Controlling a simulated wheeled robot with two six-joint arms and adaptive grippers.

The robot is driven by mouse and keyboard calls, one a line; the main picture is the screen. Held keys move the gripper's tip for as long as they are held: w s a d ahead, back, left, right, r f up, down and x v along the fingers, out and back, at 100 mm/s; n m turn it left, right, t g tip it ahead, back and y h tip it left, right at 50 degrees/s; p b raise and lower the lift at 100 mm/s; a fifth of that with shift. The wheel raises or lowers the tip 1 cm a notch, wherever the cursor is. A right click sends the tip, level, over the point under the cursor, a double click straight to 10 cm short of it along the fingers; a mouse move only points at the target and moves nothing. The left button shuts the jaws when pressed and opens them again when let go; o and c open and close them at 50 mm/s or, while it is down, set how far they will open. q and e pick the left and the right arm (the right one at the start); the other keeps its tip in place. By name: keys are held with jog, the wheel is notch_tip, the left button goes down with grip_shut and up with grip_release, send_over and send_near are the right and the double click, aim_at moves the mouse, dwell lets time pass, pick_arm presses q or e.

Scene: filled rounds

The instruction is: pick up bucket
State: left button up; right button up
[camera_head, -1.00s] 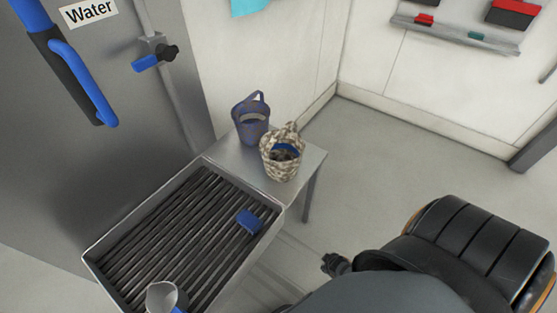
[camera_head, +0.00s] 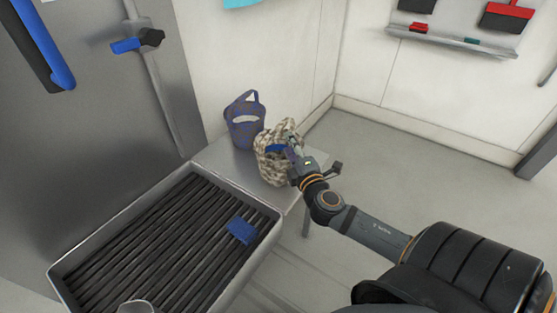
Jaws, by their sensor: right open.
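A dark blue bucket (camera_head: 243,130) with a raised handle stands upright on a small metal table (camera_head: 222,157) against the wall. A beige and brown mottled bucket (camera_head: 268,168) stands beside it on the right, with something blue inside. My right gripper (camera_head: 307,160) is open at the right side of the mottled bucket and covers part of its rim and handle. I cannot tell whether it touches the bucket.
A metal tray with dark slats (camera_head: 150,245) adjoins the table at the front left, with a blue block (camera_head: 242,231) on it. A grey door (camera_head: 80,120) stands at the left. The floor (camera_head: 400,160) to the right is clear.

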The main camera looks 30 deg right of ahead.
aim_at(280, 131)
jog(key=x, duration=0.9)
jog(key=shift+w+p, duration=0.35)
jog(key=shift+w, duration=0.05)
jog(key=shift+s, duration=0.1)
jog(key=shift+c, duration=0.3)
grip_shut()
